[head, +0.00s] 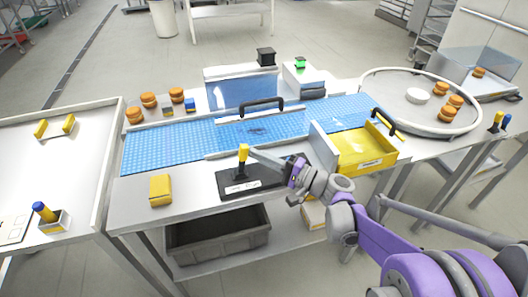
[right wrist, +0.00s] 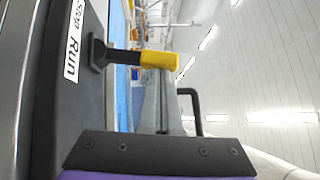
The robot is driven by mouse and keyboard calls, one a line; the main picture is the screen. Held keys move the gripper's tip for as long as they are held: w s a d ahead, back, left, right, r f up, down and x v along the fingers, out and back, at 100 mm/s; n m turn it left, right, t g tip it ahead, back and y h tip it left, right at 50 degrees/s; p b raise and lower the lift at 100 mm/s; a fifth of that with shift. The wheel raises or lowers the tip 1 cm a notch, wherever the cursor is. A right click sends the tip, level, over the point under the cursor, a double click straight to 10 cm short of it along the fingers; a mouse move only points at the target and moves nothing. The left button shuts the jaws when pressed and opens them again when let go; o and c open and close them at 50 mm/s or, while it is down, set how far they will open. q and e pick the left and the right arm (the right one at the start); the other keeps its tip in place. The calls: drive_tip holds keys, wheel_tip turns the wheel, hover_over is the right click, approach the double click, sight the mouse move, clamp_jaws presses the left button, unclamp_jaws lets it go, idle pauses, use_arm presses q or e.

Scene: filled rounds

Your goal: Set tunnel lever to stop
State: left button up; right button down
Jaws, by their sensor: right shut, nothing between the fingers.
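The tunnel lever has a yellow knob (head: 243,152) on a dark shaft and rises from a black base plate (head: 232,188) with white labels on the front table. In the right wrist view the yellow knob (right wrist: 160,60) and shaft stand level with the word Run (right wrist: 72,58); Stop (right wrist: 80,14) is farther along the strip. My left gripper is not in view.
A blue conveyor (head: 180,147) runs behind the lever, with a black-handled cover (head: 262,103) over it. A yellow tray (head: 365,160) is to the right, a yellow block (head: 160,189) to the left. A grey bin (head: 218,240) sits below.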

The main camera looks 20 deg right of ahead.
sight(244, 152)
drive_tip(key=a+r+n+h+p, duration=0.1)
drive_tip(key=p, duration=0.1)
drive_tip(key=a+r+n+g+p, duration=0.1)
drive_tip(key=a, duration=0.1)
drive_tip(key=shift+n+g+h+p, duration=0.3)
drive_tip(key=shift+h+p, duration=0.1)
use_arm(q)
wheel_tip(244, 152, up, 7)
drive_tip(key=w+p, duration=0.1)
drive_tip(key=shift+p, duration=0.3)
use_arm(e)
drive_tip(key=shift+a+f+n+g+h, duration=0.15)
drive_tip(key=shift+a+n+h, duration=0.2)
drive_tip(key=shift+a, duration=0.35)
drive_tip(key=shift+a+f+n+g+h, duration=0.15)
drive_tip(key=shift+a+n+h, duration=0.15)
drive_tip(key=shift+a, duration=0.35)
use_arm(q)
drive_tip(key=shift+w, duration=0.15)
use_arm(e)
drive_tip(key=shift+s+a+r, duration=0.1)
